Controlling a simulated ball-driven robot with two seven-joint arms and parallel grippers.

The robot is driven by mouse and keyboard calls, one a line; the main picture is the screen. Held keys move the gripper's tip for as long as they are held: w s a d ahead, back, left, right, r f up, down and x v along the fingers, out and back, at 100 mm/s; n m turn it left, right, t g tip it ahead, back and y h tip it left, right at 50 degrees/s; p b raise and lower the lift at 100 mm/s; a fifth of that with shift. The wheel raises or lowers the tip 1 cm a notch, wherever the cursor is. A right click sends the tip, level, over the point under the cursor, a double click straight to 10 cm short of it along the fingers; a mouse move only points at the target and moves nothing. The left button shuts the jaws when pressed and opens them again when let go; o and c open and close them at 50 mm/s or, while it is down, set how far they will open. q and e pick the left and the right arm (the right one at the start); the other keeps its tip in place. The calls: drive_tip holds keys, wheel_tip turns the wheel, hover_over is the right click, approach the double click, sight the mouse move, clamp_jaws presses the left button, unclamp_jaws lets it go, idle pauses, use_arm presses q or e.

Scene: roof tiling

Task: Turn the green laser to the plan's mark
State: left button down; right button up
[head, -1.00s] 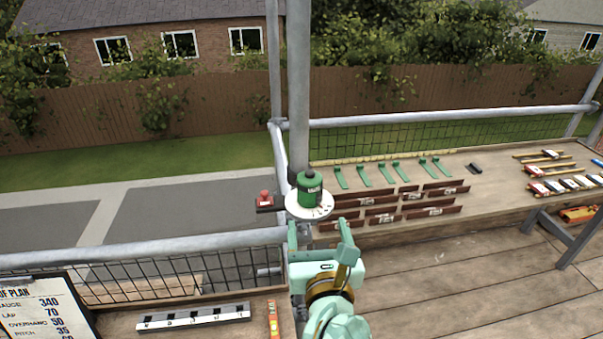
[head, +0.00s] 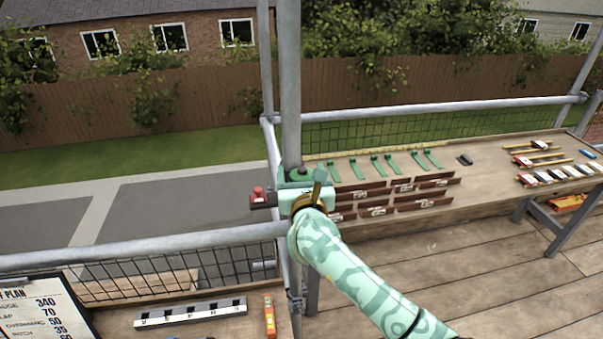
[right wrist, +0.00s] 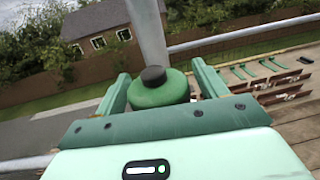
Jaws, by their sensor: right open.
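The green laser (right wrist: 160,92), a round green body with a black knob on top, stands between the spread fingers of my right gripper (right wrist: 160,90) in the right wrist view. The fingers are open, one on each side of it, and I cannot tell whether either touches it. In the head view the laser (head: 298,172) is mostly hidden behind my right gripper (head: 300,180), beside the scaffold pole. The roof plan board (head: 35,312) is at the lower left, partly cut off. The laser's dial marks are hidden. My left gripper is not in view.
A red-topped item (head: 259,195) sits just left of the laser. The scaffold pole (head: 291,90) rises behind it. A bench (head: 480,185) at right holds brown tiles, green brackets and tools. A slotted gauge bar (head: 190,312) and a level (head: 269,317) lie at lower left.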

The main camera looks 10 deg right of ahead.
drive_tip(key=c, duration=1)
drive_tip(key=shift+a+r+n+y+p, duration=0.15)
drive_tip(key=shift+n+y+p, duration=0.7)
drive_tip(key=shift+y, duration=0.55)
drive_tip(key=n+y, duration=0.2)
drive_tip(key=shift+a+y+p, duration=0.1)
drive_tip(key=shift+y+p, duration=0.25)
drive_tip(key=shift+y, duration=0.05)
drive_tip(key=shift+a+g+y, duration=0.1)
drive_tip(key=shift+g+y, duration=0.2)
drive_tip(key=o, duration=1)
